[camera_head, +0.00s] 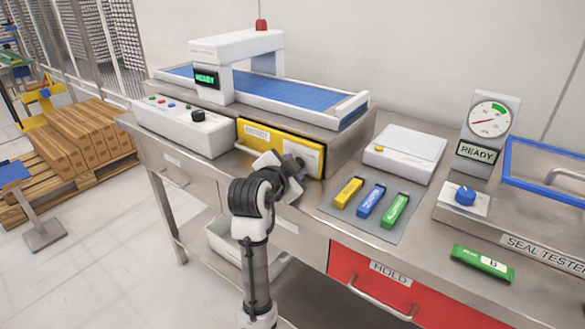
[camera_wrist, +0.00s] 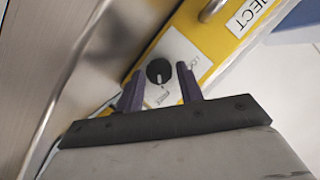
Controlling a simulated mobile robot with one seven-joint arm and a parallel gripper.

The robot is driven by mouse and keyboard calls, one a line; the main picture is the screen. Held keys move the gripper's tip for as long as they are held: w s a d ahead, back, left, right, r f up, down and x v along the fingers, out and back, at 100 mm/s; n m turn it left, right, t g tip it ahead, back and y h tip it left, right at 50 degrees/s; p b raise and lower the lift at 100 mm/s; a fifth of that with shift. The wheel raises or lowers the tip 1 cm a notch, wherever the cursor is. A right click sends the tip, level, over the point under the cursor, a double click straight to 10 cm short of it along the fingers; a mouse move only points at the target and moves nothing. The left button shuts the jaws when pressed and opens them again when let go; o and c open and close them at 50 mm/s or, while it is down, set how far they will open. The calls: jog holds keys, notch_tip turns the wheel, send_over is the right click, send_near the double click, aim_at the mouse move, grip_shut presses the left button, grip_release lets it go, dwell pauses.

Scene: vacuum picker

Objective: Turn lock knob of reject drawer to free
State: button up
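The reject drawer (camera_head: 257,137) has a yellow front and sits under the conveyor machine; it appears shut. In the wrist view its yellow front (camera_wrist: 222,38) runs diagonally with a REJECT label. The lock knob (camera_wrist: 159,71) is round and black on a white plate with LOCK and FREE lettering. A white mark shows on the knob's face; I cannot tell for sure which word it points to. My gripper (camera_head: 297,164) is at the right part of the drawer front. In the wrist view its two dark fingers are apart, with the knob between their tips, not visibly touched.
The steel table (camera_head: 315,222) carries a control box (camera_head: 182,127) left of the drawer. To the right are a mat with yellow, blue and green packets, a white scale (camera_head: 405,150) and a seal tester (camera_head: 500,222). A red HOLD drawer (camera_head: 425,300) is below.

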jog(key=shift+o, duration=1.1)
jog(key=shift+s, duration=0.1)
jog(key=b+v, duration=0.1)
jog(key=v, duration=1.2)
jog(key=shift+s+r, duration=0.15)
jog(key=shift+s, duration=0.1)
jog(key=shift+a, duration=0.15)
